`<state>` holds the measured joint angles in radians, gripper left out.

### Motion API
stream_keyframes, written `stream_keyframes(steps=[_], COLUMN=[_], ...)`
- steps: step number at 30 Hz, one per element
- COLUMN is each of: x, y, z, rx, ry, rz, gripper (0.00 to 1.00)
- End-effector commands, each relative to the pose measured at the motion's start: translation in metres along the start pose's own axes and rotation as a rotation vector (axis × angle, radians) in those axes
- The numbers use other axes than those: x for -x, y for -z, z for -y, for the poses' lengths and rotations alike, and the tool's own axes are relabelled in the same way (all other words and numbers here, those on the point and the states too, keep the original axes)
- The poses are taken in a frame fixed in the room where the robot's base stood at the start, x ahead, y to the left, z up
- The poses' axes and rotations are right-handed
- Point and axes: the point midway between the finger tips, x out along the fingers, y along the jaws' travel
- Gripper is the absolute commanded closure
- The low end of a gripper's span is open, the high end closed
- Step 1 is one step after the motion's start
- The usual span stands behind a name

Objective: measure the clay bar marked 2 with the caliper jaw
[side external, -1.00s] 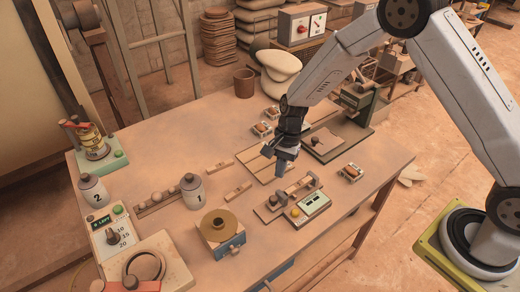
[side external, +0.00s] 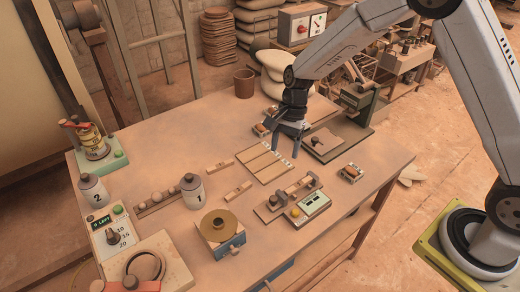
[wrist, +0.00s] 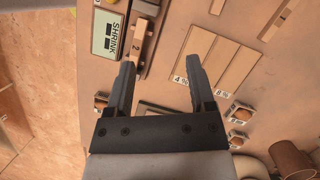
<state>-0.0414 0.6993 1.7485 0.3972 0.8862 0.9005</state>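The clay bar marked 2 (wrist: 137,42) lies in the caliper's channel beside the SHRINK display in the wrist view. In the side view this bar (side external: 297,187) lies lengthwise between the caliper's end blocks; I cannot tell whether the jaw touches it. The caliper (side external: 313,204) has a pale green display and an orange-yellow button (side external: 295,212). My gripper (side external: 289,146) is above the table behind the caliper, near the laned board. In the wrist view my gripper (wrist: 160,62) has its fingers wide apart with nothing between them.
A board with three lanes (side external: 266,163), bearing percent labels, lies behind the caliper. Two loose bars (side external: 217,167) (side external: 238,190) lie to its left. A small labelled block (side external: 351,172) sits right of the caliper. A green-framed press (side external: 360,104) stands at the back right.

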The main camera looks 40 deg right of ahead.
Motion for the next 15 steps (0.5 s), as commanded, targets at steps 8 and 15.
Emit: stream_keyframes(steps=[8,15], x=[-0.014,-0.028], y=[-0.013,-0.028], z=[-0.003,-0.006], rx=[-0.175,-0.374], ry=[-0.018,0.0], rz=[-0.082,-0.175], gripper=[0.3,0.3])
